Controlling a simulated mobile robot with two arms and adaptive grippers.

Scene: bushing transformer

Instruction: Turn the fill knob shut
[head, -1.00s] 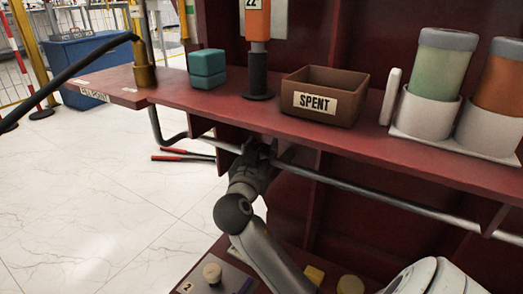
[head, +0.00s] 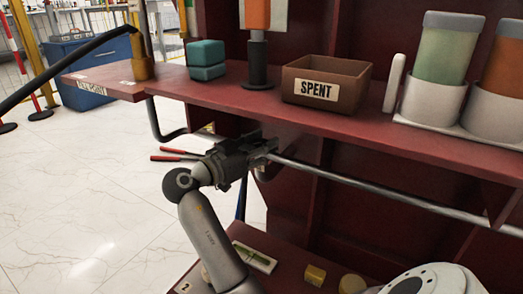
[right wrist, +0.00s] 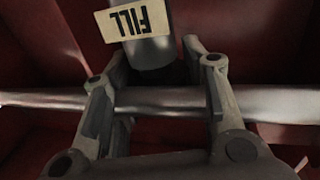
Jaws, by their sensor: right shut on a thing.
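My right gripper (head: 268,150) is under the red shelf at the metal pipe, pointing right in the head view. In the right wrist view, a grey cylindrical fitting with an upside-down FILL label (right wrist: 142,22) reaches down between the fingers (right wrist: 155,85). The pipe (right wrist: 165,102) crosses the view between the fingers. The knob is hidden by the gripper and shelf in the head view. My left gripper is out of view.
The red shelf (head: 215,98) overhangs the gripper and carries a teal box (head: 207,60), a brown SPENT bin (head: 345,90) and jars in white holders. The long pipe (head: 370,183) runs below it.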

